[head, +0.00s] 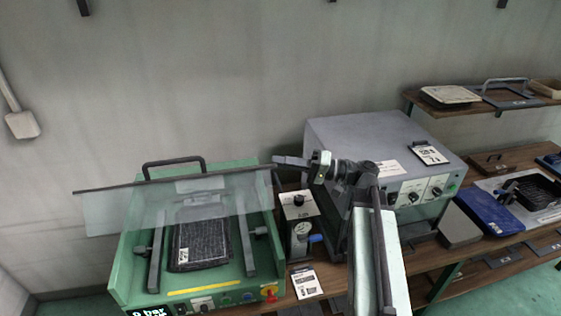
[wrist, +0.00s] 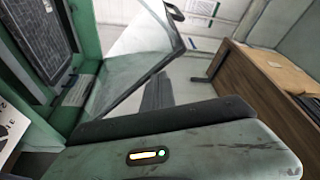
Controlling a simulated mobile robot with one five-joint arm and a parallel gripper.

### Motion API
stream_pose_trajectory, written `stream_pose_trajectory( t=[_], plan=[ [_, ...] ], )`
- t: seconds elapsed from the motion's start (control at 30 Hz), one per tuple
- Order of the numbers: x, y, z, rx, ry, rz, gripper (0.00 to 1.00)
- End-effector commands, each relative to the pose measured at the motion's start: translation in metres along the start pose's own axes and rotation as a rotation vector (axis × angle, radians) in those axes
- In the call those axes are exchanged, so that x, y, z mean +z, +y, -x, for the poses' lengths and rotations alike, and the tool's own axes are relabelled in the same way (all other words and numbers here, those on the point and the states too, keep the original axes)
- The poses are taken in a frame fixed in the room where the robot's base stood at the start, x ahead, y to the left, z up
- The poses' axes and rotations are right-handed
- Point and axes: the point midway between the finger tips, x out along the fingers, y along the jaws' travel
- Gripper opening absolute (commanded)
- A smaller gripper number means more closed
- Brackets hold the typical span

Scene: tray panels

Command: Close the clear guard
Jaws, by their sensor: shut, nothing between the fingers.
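The clear guard (head: 105,212) is a see-through pane with a dark edge bar on the green machine (head: 125,280). It stands raised and tilted, its left end jutting past the machine's side. In the wrist view the guard (wrist: 125,65) shows as a clear sheet with a dark edge, left of my fingers. My gripper (head: 278,161) is near the right end of the guard's dark bar; I cannot tell whether they touch. In the wrist view my gripper (wrist: 158,92) is shut and empty, its fingers together. A dark tray (head: 200,243) lies inside the machine, partly behind the pane.
A grey control box (head: 335,130) stands right of the machine, behind my arm. A small gauge unit (head: 300,210) sits between them. A blue case (head: 490,212) lies farther right on the wooden bench. A shelf (head: 490,112) is at upper right. Bare wall is behind.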

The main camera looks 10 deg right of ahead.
Motion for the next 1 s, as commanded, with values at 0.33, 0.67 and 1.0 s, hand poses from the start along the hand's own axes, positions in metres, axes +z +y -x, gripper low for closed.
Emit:
stream_pose_trajectory(
  t=[0.33,0.67,1.0],
  plan=[
    [-0.004,-0.005,-0.002,-0.001,-0.002,0.000,0.00],
    [-0.028,-0.013,0.028,0.000,0.001,0.000,0.00],
    [-0.030,-0.006,0.085,-0.001,-0.003,0.000,0.00]
  ],
)
